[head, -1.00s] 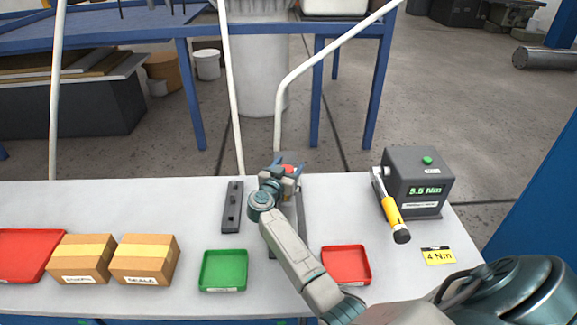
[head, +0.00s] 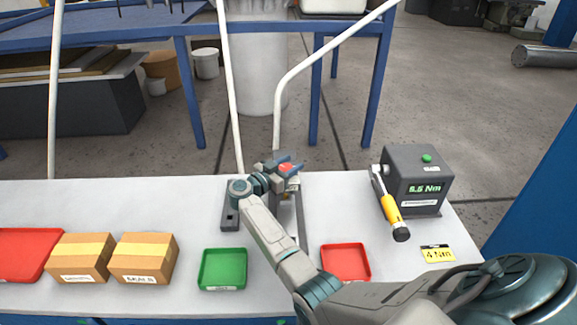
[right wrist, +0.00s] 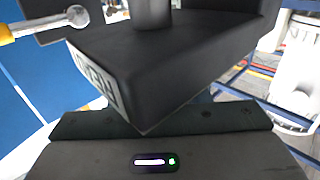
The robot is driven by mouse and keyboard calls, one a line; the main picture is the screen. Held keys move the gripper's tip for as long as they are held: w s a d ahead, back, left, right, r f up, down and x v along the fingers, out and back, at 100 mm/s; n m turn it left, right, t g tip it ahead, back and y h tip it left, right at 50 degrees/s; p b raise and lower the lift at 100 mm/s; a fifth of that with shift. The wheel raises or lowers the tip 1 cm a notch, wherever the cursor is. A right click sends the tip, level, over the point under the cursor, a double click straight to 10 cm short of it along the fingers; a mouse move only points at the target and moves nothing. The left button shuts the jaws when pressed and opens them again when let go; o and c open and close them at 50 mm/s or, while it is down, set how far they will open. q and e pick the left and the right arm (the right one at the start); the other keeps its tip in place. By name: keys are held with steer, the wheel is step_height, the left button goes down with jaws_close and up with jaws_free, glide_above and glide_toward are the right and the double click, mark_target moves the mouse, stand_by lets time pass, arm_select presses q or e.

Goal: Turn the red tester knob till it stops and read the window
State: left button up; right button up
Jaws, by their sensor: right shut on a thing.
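The red knob (head: 285,168) shows between the blue-grey fingers of my right gripper (head: 289,164) at the back middle of the bench in the head view. The gripper is shut on it, with its fingers pointing to the right. The tester under the knob is mostly hidden by my arm. I cannot make out its window in the head view. In the right wrist view, a dark block (right wrist: 170,70) with a partly cut-off white label fills the middle. A small white bar with a green dot (right wrist: 155,162) shows below it. My left gripper is not in view.
A green tray (head: 223,268), a red tray (head: 346,262) and two cartons (head: 144,258) stand in front. A dark strip (head: 230,218) lies left of the tester.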

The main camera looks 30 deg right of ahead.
steer(key=m+g+b, duration=0.1)
steer(key=g+b, duration=0.1)
steer(key=m+g+b, duration=0.2)
steer(key=g, duration=0.1)
steer(key=m+g+b, duration=0.2)
steer(key=shift+s+f+g, duration=0.3)
steer(key=shift+s+g, duration=0.05)
steer(key=shift+g, duration=0.05)
steer(key=shift+s+a+r+m+g+y+b, duration=0.1)
steer(key=shift+m+g+y+b, duration=0.25)
steer(key=shift+g+b, duration=0.3)
steer(key=shift+s+r+m+g+y+b, duration=0.1)
steer(key=shift+m+g+y+b, duration=0.15)
steer(key=shift+m+g+b, duration=0.3)
steer(key=o, duration=1)
steer(key=shift+c, duration=0.2)
steer(key=shift+a, duration=0.1)
